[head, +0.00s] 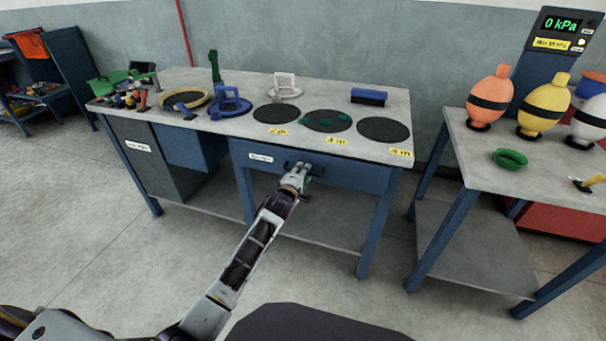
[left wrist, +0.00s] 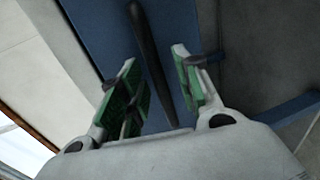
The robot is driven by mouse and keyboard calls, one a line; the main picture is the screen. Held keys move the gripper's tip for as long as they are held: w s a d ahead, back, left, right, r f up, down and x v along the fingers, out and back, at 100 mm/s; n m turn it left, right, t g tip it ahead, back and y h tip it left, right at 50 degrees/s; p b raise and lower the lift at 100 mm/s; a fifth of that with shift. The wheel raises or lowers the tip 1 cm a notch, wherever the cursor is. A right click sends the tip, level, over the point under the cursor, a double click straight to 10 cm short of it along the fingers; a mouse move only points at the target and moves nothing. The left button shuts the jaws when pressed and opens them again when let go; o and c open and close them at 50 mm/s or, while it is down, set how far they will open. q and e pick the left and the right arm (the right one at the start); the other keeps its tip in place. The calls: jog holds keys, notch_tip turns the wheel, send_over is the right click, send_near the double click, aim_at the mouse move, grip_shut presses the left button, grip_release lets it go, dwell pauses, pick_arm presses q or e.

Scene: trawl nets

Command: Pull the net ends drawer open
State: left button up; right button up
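The net ends drawer (head: 345,176) is a wide blue front under the grey bench top, with a small white label (head: 261,157) too small to read. It looks closed, flush with the bench frame. My left gripper (head: 297,176) is at the drawer front, right of the label, and partly hides the dark handle. In the left wrist view the dark bar handle (left wrist: 149,55) runs between the two green-padded fingers of the left gripper (left wrist: 157,90). The fingers are apart, with gaps showing beside the bar. My right gripper is not in view.
A grey cabinet (head: 148,165) fills the bench's left side. Rings, blue frames and a blue block (head: 369,97) lie on the bench top. A second table (head: 480,165) with coloured floats stands at the right. The floor before the drawer is clear except for my arm.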

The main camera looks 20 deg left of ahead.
pick_arm(q)
jog(key=shift+w, duration=0.4)
jog(key=shift+f, duration=0.1)
grip_shut()
